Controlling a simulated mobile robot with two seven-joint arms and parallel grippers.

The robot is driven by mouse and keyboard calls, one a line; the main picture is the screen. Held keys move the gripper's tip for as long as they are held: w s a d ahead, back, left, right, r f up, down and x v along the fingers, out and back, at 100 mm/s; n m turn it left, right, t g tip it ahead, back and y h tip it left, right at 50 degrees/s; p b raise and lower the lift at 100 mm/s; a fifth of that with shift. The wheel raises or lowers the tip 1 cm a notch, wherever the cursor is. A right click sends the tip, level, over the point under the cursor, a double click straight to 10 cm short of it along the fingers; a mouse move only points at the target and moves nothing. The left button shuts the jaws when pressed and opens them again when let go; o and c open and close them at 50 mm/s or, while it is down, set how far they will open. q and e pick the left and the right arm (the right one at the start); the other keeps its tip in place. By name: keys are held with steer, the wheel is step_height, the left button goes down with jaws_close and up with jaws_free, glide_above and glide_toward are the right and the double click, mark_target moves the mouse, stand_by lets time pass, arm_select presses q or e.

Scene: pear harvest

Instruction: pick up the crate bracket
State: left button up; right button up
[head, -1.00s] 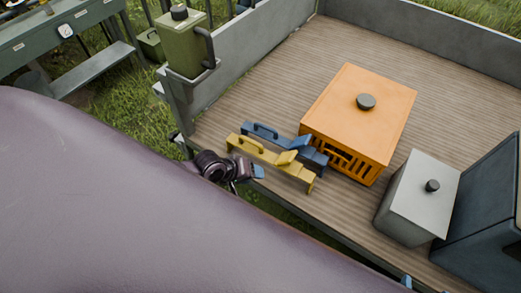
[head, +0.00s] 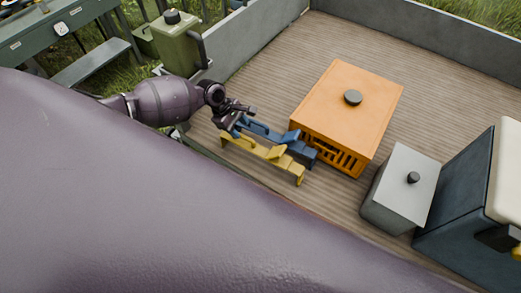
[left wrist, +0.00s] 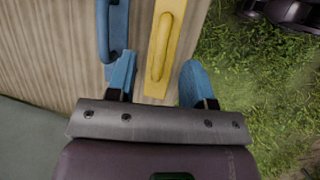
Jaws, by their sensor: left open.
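Two long brackets with handles lie side by side on the wooden truck bed. The yellow bracket (head: 248,147) is nearer the bed's edge, and the blue bracket (head: 300,152) is just behind it. My left gripper (head: 234,126) is open over their left ends and partly hides the blue bracket. In the left wrist view, the yellow bracket (left wrist: 166,45) shows between my blue-tipped fingers (left wrist: 158,82), with its handle running up the picture. The blue bracket (left wrist: 112,30) lies beyond my left-hand finger. Whether a finger touches either bracket, I cannot tell. My right gripper is not in view.
An orange crate (head: 350,105) with a dark knob stands close behind the brackets. A grey lidded box (head: 402,185) and a dark blue box (head: 462,215) stand to the right. A green can (head: 176,42) is at the left. The bed behind the crate is clear.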

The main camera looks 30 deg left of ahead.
mark_target(246, 138)
arm_select(q)
steer(key=shift+x, duration=0.9)
steer(key=x, duration=0.3)
steer(key=shift+s+f+b, duration=0.15)
steer(key=shift+f+b, duration=0.15)
steer(key=shift+b, duration=0.1)
steer(key=shift+d+f, duration=0.1)
steer(key=shift+f, duration=0.3)
steer(key=shift+c, duration=0.5)
steer(key=c, duration=0.7)
jaws_close()
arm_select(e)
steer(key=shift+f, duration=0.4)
